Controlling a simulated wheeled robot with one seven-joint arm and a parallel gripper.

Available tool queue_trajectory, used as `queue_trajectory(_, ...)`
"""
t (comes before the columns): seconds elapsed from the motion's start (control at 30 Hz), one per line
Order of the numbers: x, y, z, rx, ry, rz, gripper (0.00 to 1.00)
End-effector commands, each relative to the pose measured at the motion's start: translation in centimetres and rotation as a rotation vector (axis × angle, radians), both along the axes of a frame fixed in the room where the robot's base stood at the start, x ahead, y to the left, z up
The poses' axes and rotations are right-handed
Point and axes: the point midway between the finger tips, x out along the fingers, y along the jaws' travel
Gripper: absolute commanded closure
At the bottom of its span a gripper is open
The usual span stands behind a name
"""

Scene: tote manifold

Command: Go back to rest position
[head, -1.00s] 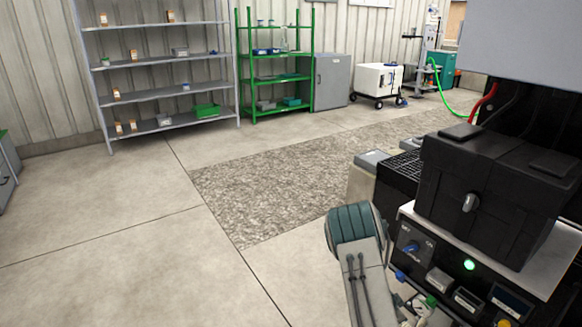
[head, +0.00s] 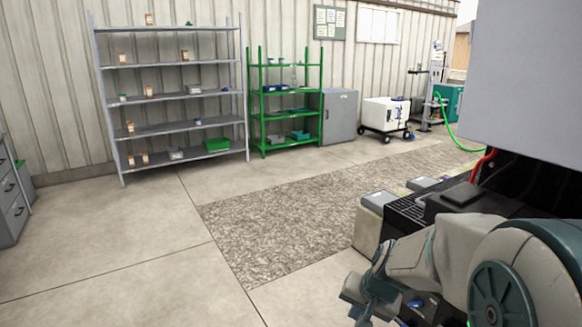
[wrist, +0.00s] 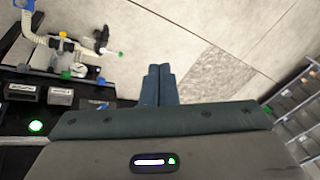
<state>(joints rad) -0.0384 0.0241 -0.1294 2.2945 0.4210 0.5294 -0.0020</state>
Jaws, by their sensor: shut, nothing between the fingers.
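My gripper (wrist: 158,72) shows in the wrist view with its two dark teal fingers together and nothing between them. It is above the pale concrete floor, clear of any object. In the head view my arm fills the lower right, bent in front of the machine; the fingertips cannot be made out clearly there.
A black and grey machine (head: 455,198) stands close on the right; its panel (wrist: 60,97) with a green light is at left in the wrist view. A grey shelf (head: 180,128), a green shelf (head: 288,118) and a white cart (head: 385,112) line the wall. The floor (head: 120,235) is open at left and centre.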

Motion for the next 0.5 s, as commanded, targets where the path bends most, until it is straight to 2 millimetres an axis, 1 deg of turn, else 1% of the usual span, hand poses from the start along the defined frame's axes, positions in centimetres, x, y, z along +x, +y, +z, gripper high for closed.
queue_trajectory(0.03, -1.6, 0.4, 2.3, -0.013, -0.005, 0.044, 1.0)
queue_trajectory(0.1, -3.9, 0.7, 4.2, -0.041, 0.001, 0.105, 1.0)
queue_trajectory(0.17, -5.8, 0.8, 5.7, -0.069, 0.008, 0.156, 1.0)
queue_trajectory(0.2, -7.2, 0.8, 6.6, -0.09, 0.013, 0.187, 1.0)
queue_trajectory(0.3, -10.3, 0.7, 8.5, -0.15, 0.026, 0.256, 1.0)
queue_trajectory(0.4, -12.9, 0.3, 9.9, -0.208, 0.038, 0.309, 1.0)
queue_trajectory(0.5, -14.7, -0.1, 10.6, -0.255, 0.05, 0.34, 1.0)
